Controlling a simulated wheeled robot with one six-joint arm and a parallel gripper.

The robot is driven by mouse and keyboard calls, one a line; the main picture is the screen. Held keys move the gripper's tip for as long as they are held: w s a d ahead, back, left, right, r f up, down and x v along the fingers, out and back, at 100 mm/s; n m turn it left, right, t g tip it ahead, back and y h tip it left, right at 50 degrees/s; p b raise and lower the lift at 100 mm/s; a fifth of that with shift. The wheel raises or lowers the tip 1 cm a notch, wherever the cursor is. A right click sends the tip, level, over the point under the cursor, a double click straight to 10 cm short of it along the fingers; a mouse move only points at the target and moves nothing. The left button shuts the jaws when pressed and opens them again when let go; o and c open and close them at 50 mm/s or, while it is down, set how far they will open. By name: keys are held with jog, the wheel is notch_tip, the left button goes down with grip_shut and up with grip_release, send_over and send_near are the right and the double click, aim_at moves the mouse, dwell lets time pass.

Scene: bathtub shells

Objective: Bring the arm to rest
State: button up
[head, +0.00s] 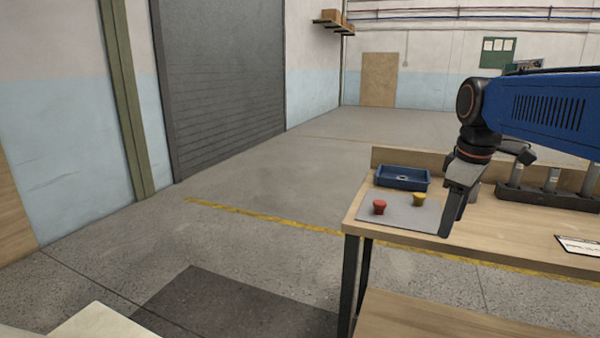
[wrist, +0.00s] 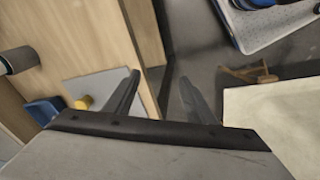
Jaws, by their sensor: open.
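My arm is blue and reaches in from the right in the head view, bent down at the wrist. My gripper (head: 452,212) hangs over the front of the workbench, in front of the right part of a grey mat, with its fingers pointing down. In the wrist view my gripper (wrist: 160,80) shows two dark fingers, spread apart with nothing between them. Behind them are the wooden bench top and the floor.
The bench (head: 510,228) holds a grey mat (head: 400,218) with a red knob (head: 379,207) and a yellow knob (head: 419,200). A blue tray (head: 403,178) stands behind it. A dark rack (head: 548,198) and a card (head: 578,245) are right.

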jog(key=s+a+f+m+t, duration=0.2)
jog(key=s+f+m, duration=0.6)
jog(key=s+f, duration=0.8)
jog(key=s+a, duration=0.2)
jog(key=shift+s+f+m+t, duration=0.35)
jog(key=shift+f+m+t, duration=0.05)
